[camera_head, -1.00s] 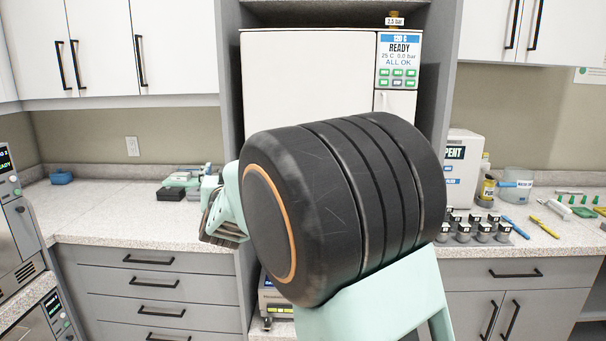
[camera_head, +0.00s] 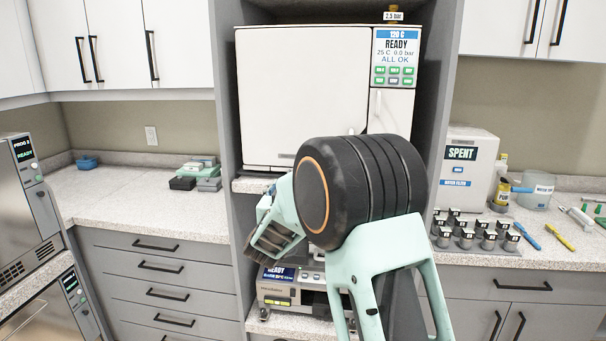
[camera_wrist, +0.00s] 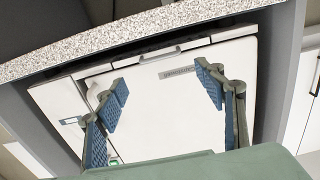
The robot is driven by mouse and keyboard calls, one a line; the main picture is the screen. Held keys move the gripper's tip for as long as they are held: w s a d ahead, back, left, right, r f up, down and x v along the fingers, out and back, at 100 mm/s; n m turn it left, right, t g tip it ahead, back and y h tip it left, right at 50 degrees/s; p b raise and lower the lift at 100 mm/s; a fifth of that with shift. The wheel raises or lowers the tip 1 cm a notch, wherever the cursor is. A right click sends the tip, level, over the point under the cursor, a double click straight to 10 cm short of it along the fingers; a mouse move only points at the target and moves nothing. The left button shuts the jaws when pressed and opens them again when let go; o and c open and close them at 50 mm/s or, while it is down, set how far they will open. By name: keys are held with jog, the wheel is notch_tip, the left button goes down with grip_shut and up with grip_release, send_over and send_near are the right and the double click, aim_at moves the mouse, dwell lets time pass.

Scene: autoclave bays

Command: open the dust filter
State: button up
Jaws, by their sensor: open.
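The upper autoclave, a white unit, has a large closed front door (camera_head: 300,95) and a display reading READY. In the wrist view the same door (camera_wrist: 190,100) appears rotated, with its lower edge towards the top. A narrow strip with a small dark-edged pull (camera_wrist: 160,53) runs along that edge; it may be the dust filter, and it looks closed. In the head view my arm partly hides this area. My gripper (camera_head: 272,243) is in front of the bay, below the door. In the wrist view my gripper (camera_wrist: 165,92) is open, its blue pads apart and empty.
A second machine (camera_head: 290,290) stands on the lower shelf, behind my gripper. Grey bay walls (camera_head: 228,120) stand on both sides. The left counter (camera_head: 130,213) is mostly clear.

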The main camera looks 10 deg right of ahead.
jog(key=p+x, duration=0.2)
jog(key=x, duration=0.8)
jog(key=shift+w+f, duration=0.1)
jog(key=shift+w, duration=0.2)
jog(key=shift+c, duration=0.7)
